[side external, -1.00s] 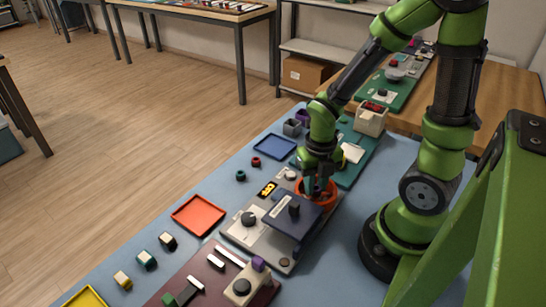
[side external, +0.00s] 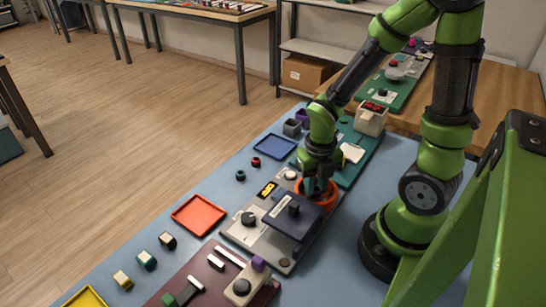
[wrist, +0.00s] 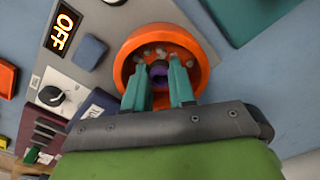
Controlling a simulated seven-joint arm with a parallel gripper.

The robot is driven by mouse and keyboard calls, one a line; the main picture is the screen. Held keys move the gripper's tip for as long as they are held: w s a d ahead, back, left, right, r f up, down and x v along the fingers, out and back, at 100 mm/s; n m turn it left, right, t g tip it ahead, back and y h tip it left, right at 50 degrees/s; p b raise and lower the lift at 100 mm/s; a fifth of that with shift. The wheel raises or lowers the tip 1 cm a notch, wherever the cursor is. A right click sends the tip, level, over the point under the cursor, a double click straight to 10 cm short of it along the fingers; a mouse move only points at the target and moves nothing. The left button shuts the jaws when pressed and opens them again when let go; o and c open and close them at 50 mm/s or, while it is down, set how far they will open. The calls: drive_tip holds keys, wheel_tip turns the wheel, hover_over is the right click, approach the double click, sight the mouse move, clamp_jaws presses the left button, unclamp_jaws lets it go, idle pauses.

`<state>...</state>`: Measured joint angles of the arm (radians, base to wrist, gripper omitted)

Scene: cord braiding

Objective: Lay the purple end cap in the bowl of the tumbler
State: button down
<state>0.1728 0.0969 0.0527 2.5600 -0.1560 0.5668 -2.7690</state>
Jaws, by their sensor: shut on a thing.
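The tumbler's orange bowl (wrist: 125,62) opens toward the wrist camera, with several grey stone-like pieces (wrist: 160,52) inside. My gripper (wrist: 158,75) has its teal fingertips within the bowl's rim. It is shut on the purple end cap (wrist: 159,72), whose dark top shows between the fingers. I cannot tell whether the cap touches the bowl's floor. In the side view, the orange bowl (side external: 331,195) is partly hidden behind my gripper (side external: 312,190), and the purple cap cannot be made out there.
A dark blue raised panel (side external: 293,222) stands close in front of the bowl on a grey board with a knob (side external: 248,218) and a lit OFF display (side external: 268,189). An orange-red tray (side external: 199,215) and a blue tray (side external: 275,146) lie on the blue mat.

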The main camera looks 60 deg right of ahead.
drive_tip(key=shift+f, duration=0.35)
drive_tip(key=c, duration=0.9)
unclamp_jaws()
drive_tip(key=shift+o, duration=0.2)
wheel_tip(320, 180, up, 11)
idle(0.3)
